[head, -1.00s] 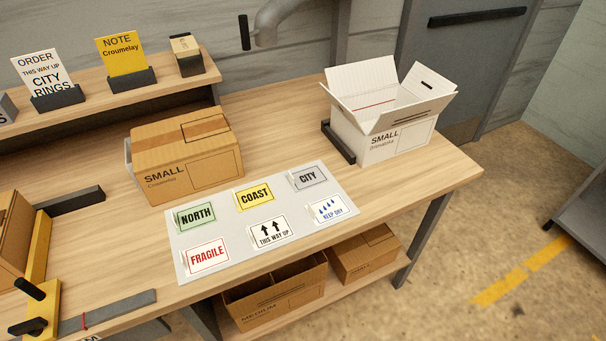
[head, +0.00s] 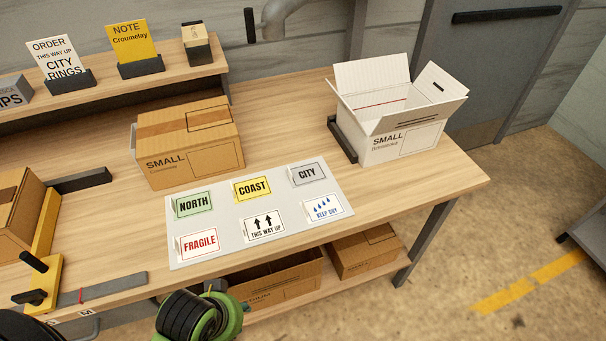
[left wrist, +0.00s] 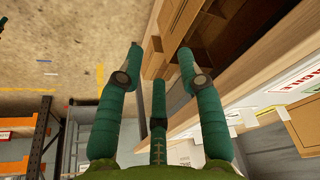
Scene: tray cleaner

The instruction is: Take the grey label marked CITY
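The grey CITY label (head: 307,174) lies at the back right of a pale label sheet (head: 285,214) on the wooden table, in the head view. It is right of the yellow COAST label (head: 252,188) and behind the KEEP DRY label (head: 323,208). My left gripper (head: 200,318) shows at the bottom of the head view, in front of the table edge and well short of the label. In the left wrist view its green fingers (left wrist: 157,75) are spread apart with nothing between them.
A closed brown SMALL box (head: 188,148) stands behind the sheet at left. An open white SMALL box (head: 400,142) stands at back right. A shelf with an ORDER card (head: 52,60) runs along the back.

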